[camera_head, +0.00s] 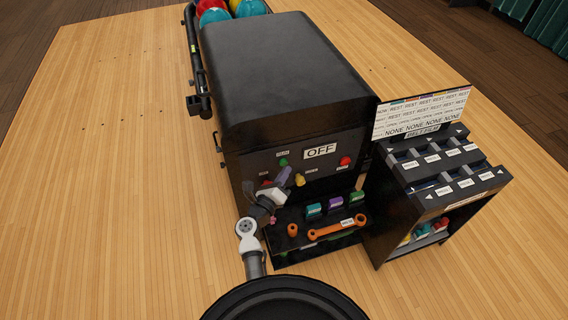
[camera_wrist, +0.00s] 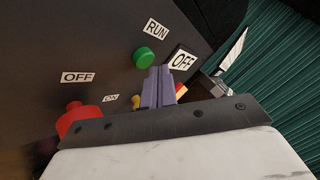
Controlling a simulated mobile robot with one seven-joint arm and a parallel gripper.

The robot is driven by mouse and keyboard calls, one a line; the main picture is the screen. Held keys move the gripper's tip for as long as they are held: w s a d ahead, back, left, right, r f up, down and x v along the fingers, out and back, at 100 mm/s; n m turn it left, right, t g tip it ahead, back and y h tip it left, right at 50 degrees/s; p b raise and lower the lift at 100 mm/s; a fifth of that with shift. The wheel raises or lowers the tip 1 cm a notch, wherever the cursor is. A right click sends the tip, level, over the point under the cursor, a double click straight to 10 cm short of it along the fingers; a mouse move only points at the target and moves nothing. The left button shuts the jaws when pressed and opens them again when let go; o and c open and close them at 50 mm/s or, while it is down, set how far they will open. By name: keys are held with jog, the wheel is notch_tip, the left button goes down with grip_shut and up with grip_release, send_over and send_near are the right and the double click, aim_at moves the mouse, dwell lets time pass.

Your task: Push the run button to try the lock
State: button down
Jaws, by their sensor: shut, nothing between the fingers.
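The run button is a green round button (camera_head: 283,161) on the front panel of the black machine (camera_head: 290,75), under a small label. In the wrist view the green button (camera_wrist: 144,58) stands out beneath a RUN label (camera_wrist: 156,28). My gripper (camera_head: 284,174) is in front of the panel, just below the button. Its purple fingers (camera_wrist: 159,73) are shut together and empty, with tips close to the button's lower right edge. I cannot tell whether they touch it. A sign (camera_head: 320,151) on the panel reads OFF.
A red knob (camera_wrist: 75,118) sits left of my fingers, and a yellow one (camera_head: 299,180) near them. Another red button (camera_head: 345,160) is at the panel's right. An orange wrench (camera_head: 337,229) lies on the lower shelf. A black rack (camera_head: 440,175) stands at right. Wooden floor at left is clear.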

jog(key=shift+w+a, duration=0.3)
jog(key=shift+w, duration=0.45)
dwell(0.9)
jog(key=shift+s, duration=0.15)
jog(key=shift+s+d, duration=0.3)
jog(key=shift+s, duration=0.5)
jog(key=shift+s, duration=0.1)
jog(key=s, duration=0.1)
jog(key=s+d, duration=0.1)
jog(key=s, duration=0.2)
jog(key=shift+s+d, duration=0.25)
jog(key=shift+d, duration=0.05)
dwell(0.4)
